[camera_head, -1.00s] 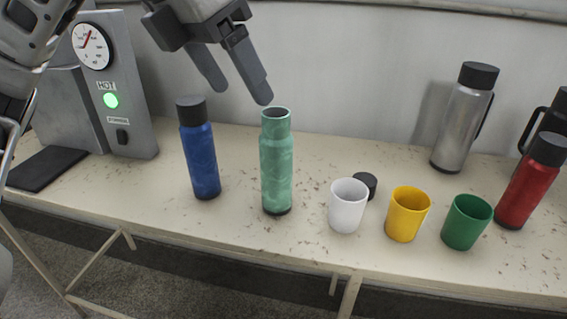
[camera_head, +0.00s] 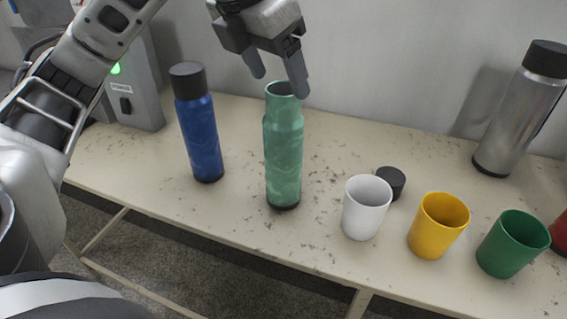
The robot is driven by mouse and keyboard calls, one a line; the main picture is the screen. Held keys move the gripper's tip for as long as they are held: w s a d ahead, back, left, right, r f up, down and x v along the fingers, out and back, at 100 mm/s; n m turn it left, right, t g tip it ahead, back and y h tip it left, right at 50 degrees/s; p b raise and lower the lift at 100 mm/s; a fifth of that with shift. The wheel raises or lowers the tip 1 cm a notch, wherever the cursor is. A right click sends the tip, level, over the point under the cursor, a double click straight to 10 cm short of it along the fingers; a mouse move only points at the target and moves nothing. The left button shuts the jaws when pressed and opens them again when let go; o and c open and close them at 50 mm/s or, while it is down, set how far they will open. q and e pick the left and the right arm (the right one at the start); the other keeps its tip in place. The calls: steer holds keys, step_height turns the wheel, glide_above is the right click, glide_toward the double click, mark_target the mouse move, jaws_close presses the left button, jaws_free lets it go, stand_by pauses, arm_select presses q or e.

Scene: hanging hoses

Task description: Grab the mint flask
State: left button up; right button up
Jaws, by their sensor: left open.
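The mint flask (camera_head: 283,155) stands upright and uncapped on the table, its open mouth facing up. My left gripper (camera_head: 279,82) is open above the flask, its two fingers pointing down near the mouth. One finger overlaps the right side of the rim in this view, and the other is to the left of it. I cannot tell whether a finger touches the flask. The gripper holds nothing. My right gripper is not in view.
A blue flask (camera_head: 199,130) stands close on the left. A white cup (camera_head: 366,210), black cap (camera_head: 392,181), yellow cup (camera_head: 437,228) and green cup (camera_head: 512,245) are to the right. A wall is behind.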

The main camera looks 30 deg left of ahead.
mark_target(284, 97)
arm_select(q)
steer(key=x, duration=0.5)
steer(key=shift+w+a+p, duration=0.1)
steer(key=shift+a+p, duration=0.15)
steer(key=shift+p, duration=0.1)
steer(key=shift+w+f, duration=0.15)
steer(key=shift+f, duration=0.1)
jaws_close()
steer(key=shift+r, duration=0.1)
